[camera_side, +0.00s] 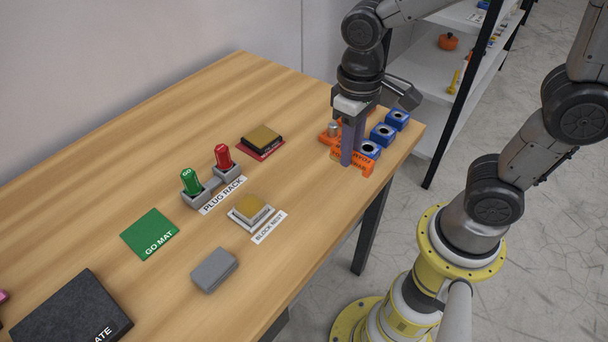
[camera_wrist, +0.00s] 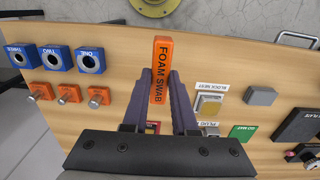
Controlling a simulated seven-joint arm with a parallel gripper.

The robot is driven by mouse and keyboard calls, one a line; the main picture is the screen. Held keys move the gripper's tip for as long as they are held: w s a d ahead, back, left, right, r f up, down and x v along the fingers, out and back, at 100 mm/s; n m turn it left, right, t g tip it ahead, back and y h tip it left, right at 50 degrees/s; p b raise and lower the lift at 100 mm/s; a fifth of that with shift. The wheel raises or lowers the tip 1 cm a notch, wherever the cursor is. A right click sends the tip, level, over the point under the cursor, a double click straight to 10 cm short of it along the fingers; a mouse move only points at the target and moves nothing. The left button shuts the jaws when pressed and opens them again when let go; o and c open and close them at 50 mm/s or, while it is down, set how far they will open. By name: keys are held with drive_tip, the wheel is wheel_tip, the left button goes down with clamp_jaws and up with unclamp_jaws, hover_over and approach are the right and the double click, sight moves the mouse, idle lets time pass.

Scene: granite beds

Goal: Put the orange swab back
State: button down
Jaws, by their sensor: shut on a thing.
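The orange swab is a long orange block lettered FOAM SWAB (camera_wrist: 161,66). It lies between the two purple fingers of my gripper (camera_wrist: 160,85) in the wrist view, its lettered face toward the camera. My gripper is shut on it. In the side view my gripper (camera_side: 352,156) points down at the table's far right end, and part of the orange swab (camera_side: 367,167) shows beside the fingertips. I cannot tell whether the swab touches the table.
Three blue blocks with round holes, ONE (camera_wrist: 90,61), TWO (camera_wrist: 55,59) and THREE (camera_wrist: 21,56), stand beside orange blocks with metal pegs (camera_wrist: 69,94). A plug rack (camera_side: 198,196) holds green and red plugs.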

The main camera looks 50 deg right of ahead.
sight(331, 147)
drive_tip(key=w, duration=0.1)
drive_tip(key=w+f, duration=0.1)
drive_tip(key=w+a, duration=0.1)
drive_tip(key=shift+w+f, duration=0.3)
drive_tip(key=shift+f, duration=0.1)
drive_tip(key=w+f, duration=0.2)
drive_tip(key=w+a+f, duration=0.1)
drive_tip(key=w+f, duration=0.2)
drive_tip(key=shift+f, duration=0.35)
drive_tip(key=shift+w+a+f, duration=0.1)
drive_tip(key=shift+w+f, duration=0.1)
drive_tip(key=shift+f, duration=1.5)
drive_tip(key=shift+f, duration=0.1)
drive_tip(key=c, duration=0.7)
unclamp_jaws()
